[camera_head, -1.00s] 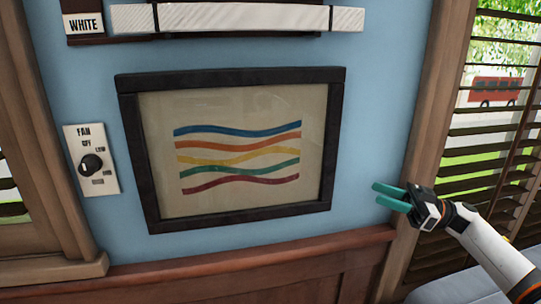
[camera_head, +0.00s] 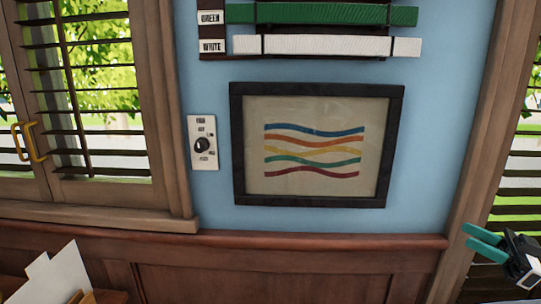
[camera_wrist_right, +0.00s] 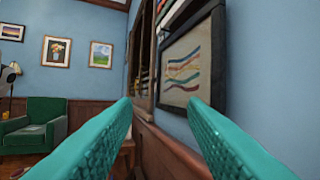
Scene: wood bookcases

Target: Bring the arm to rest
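My right gripper (camera_head: 467,236) is at the right edge of the head view, in front of the wooden window frame. Its two teal fingers point left and stand apart. The right wrist view shows the gap between the fingers (camera_wrist_right: 159,100) empty. The gripper is to the right of and below the framed picture of coloured wavy lines (camera_head: 315,146) and touches nothing that I can see. Most of the right arm is cut off by the frame edge. My left gripper is not in view.
A fan dial (camera_head: 203,143) is on the blue wall left of the picture. Above hang green (camera_head: 320,14) and white (camera_head: 330,46) strips on a labelled rack. A shuttered window (camera_head: 95,90) is at left. The wrist view shows a green armchair (camera_wrist_right: 38,127) farther off.

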